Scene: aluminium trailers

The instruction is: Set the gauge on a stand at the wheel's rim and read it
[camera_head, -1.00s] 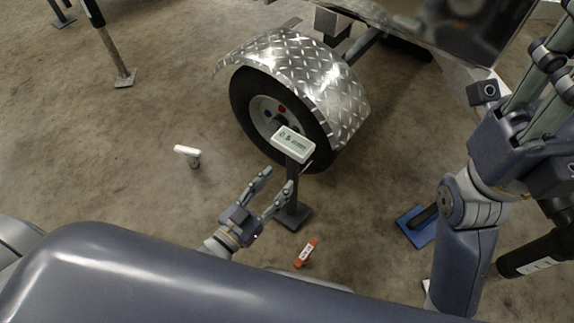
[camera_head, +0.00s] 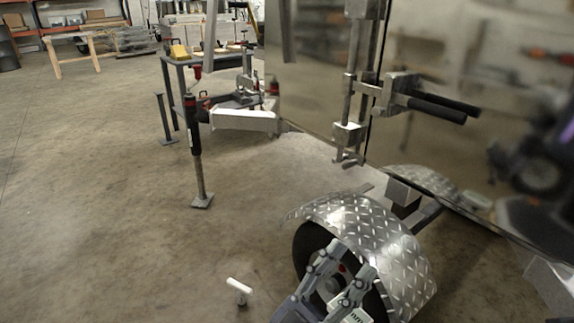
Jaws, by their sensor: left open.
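The wheel (camera_head: 302,246) sits under a bright diamond-plate fender (camera_head: 375,238) at the lower right; much of it is hidden. My left gripper (camera_head: 345,266) is open, its two fingers pointing up in front of the wheel. A white gauge with a green display (camera_head: 357,316) shows at the bottom edge beside the right finger. It is partly covered and cut off, and its stand is hidden. I cannot tell whether the gripper touches the gauge. My right gripper is not in view.
A small white device (camera_head: 239,286) stands on the floor to the left. The shiny trailer wall (camera_head: 310,85) rises behind the wheel. A workbench (camera_head: 95,42) is far back. The left floor is clear.

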